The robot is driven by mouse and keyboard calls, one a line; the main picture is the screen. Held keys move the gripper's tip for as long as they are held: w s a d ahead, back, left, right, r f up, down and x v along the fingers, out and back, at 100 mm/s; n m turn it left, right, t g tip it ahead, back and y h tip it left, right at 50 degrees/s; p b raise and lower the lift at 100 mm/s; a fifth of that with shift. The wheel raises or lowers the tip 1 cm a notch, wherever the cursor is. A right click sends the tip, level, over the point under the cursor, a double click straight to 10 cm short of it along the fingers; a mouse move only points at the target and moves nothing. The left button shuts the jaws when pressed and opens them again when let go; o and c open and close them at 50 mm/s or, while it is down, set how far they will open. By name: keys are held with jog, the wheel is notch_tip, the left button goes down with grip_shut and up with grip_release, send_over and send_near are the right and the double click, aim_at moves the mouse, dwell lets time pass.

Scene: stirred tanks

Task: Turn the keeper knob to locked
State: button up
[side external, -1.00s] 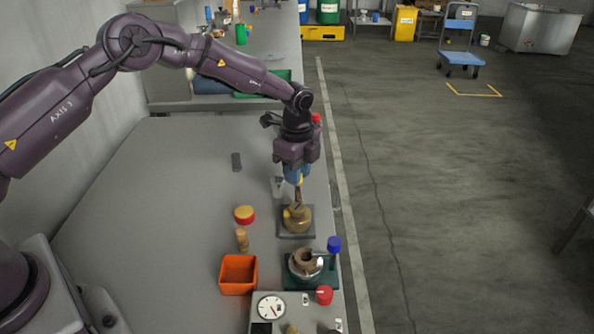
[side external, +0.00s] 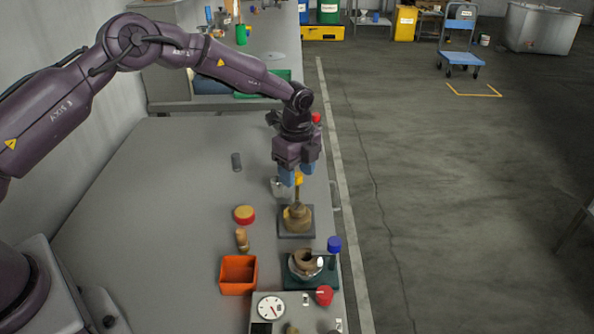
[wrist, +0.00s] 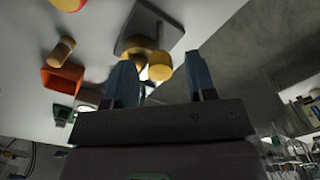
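A small yellow knob (side external: 298,179) sits at the top of a thin upright stem above a brass-coloured body (side external: 296,218) on a dark square plate (side external: 285,234). I take this for the keeper knob; I see no locked marking. In the wrist view the knob (wrist: 160,66) lies between the blue fingertips, with the brass body (wrist: 139,45) behind it. My gripper (side external: 297,174) points down over the stem, its fingers either side of the knob. In the wrist view my gripper (wrist: 162,68) is open, with gaps beside the knob; contact cannot be told.
A tank with a broken-looking brown ring (side external: 306,262), an orange box (side external: 238,275), a wooden peg (side external: 242,240) and a red-and-yellow lid (side external: 244,215) stand close by. A gauge panel (side external: 271,307) and red knob (side external: 324,296) are in front.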

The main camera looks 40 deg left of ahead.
notch_tip(320, 180, up, 13)
dwell(0.7)
jog(key=s+r+n+t, duration=0.2)
jog(key=s+r+n, duration=0.2)
jog(key=s, duration=0.7)
jog(key=s+a+r+n+t, duration=0.1)
jog(key=s+r+n, duration=0.3)
jog(key=s+n, duration=0.4)
jog(key=s+a+r+n+t, duration=0.1)
jog(key=s+r+n, duration=0.3)
jog(key=s, duration=1)
jog(key=shift+s+a+r+n+t, duration=0.2)
jog(key=shift+s+r+n+t, duration=0.2)
jog(key=shift+n+t, duration=0.55)
